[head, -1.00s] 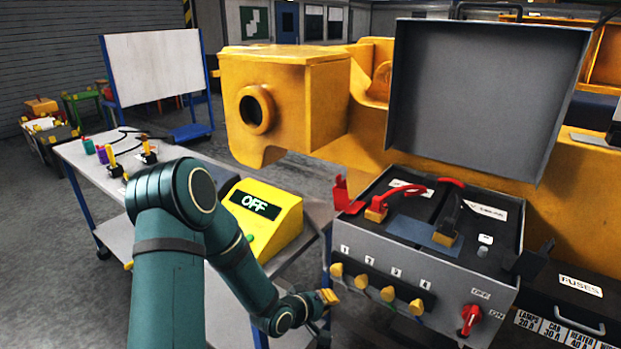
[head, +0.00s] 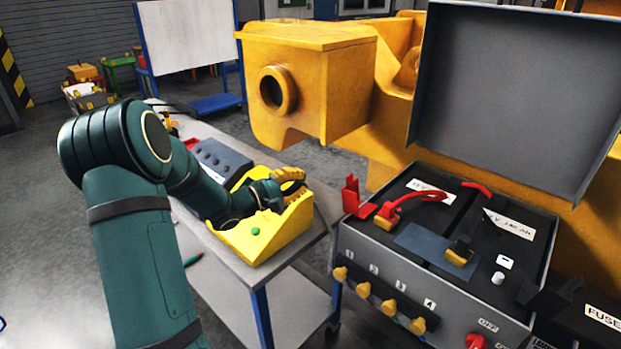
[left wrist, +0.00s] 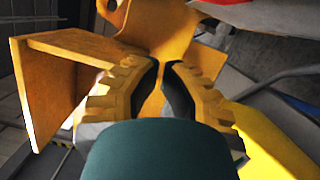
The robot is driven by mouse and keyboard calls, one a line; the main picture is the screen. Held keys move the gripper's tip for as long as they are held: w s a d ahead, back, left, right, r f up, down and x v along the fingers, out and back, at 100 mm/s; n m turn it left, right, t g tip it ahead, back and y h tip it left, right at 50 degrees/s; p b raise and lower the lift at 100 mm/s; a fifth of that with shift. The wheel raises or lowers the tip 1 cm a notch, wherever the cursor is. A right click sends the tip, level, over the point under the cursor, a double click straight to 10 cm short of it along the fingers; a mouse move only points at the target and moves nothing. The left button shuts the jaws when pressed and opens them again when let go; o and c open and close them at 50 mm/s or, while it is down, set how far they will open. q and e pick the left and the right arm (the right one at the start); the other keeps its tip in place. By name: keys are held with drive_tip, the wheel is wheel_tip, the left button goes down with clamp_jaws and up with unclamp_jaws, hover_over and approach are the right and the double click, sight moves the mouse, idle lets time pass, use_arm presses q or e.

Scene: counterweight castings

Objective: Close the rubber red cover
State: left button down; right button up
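The red cover (head: 354,197) stands raised at the back left corner of an open grey battery box (head: 385,268). Beside it a red clamp (head: 389,214) with a red cable sits on a battery terminal. My left gripper (head: 296,184) is left of the red cover and apart from it, over the yellow box at the table's edge. In the left wrist view, the two yellow fingers with black pads (left wrist: 163,66) have a narrow gap between them and hold nothing. The cover cannot be clearly made out there. My right gripper is out of view.
The box's grey lid (head: 510,95) stands open. A yellow casting (head: 320,85) rises behind the table and box. The yellow box (head: 245,243) with a green button is on the table beneath my left gripper. Yellow knobs and a red switch (head: 476,342) line the battery box front.

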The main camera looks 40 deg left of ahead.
use_arm(q)
drive_tip(key=w+d, duration=0.6)
drive_tip(key=w, duration=0.1)
drive_tip(key=shift+w+d+r+b, duration=0.15)
drive_tip(key=shift+d+r+b, duration=0.1)
drive_tip(key=shift+r+b, duration=0.2)
